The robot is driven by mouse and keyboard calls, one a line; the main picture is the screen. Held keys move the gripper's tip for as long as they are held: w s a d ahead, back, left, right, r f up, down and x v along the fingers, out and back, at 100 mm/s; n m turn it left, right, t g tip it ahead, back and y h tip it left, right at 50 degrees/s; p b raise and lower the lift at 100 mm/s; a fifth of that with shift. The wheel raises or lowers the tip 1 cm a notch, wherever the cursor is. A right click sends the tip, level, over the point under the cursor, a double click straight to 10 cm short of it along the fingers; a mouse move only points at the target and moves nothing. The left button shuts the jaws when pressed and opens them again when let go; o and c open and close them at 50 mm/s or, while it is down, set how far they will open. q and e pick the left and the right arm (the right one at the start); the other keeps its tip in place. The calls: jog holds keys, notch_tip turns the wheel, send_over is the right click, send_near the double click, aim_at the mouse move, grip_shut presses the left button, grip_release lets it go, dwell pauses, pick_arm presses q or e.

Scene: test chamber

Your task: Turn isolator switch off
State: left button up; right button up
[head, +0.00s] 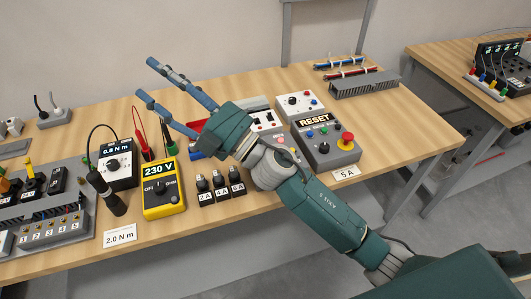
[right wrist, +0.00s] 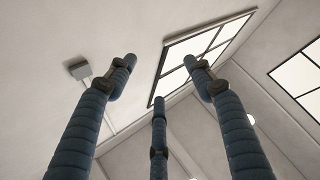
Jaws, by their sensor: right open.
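My right gripper (head: 147,80) is open and empty, raised above the bench, with its blue fingers pointing to the upper left. Its fingers also show spread apart in the right wrist view (right wrist: 160,75), with only ceiling and windows beyond. No isolator switch can be told for certain. My left gripper is not in view.
The wooden bench (head: 417,125) holds a yellow 230 V meter (head: 164,194), a 0.8 N m device (head: 119,171), and small black 2A, 4A and 6A blocks (head: 221,186). A grey slotted duct (head: 365,84) lies at the back. The bench's right end is clear.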

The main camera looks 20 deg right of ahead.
jog(key=s+a+f+n+g+y, duration=0.3)
jog(key=s+a+n+g, duration=0.2)
jog(key=a+n+g, duration=0.6)
jog(key=d+f+n+g+h, duration=0.3)
jog(key=f+g+h, duration=0.3)
jog(key=f, duration=0.5)
jog(key=w+d+f+t+h, duration=0.1)
jog(key=w+d+f+h, duration=0.2)
jog(key=d, duration=0.4)
jog(key=w+d+f+h, duration=0.1)
jog(key=d+f+h, duration=0.2)
jog(key=d+h, duration=0.25)
jog(key=w+d+r+m+h, duration=0.2)
jog(key=d+m+h, duration=0.25)
jog(key=d, duration=1.15)
jog(key=shift+n+h, duration=0.25)
jog(key=shift+h, duration=0.15)
notch_tip(320, 180, down, 9)
jog(key=p, duration=0.3)
jog(key=shift+d+f+p, duration=0.1)
jog(key=shift+f+p, duration=0.1)
jog(key=shift+p, duration=0.2)
jog(key=shift+w+f, duration=0.1)
jog(key=shift+f, duration=0.4)
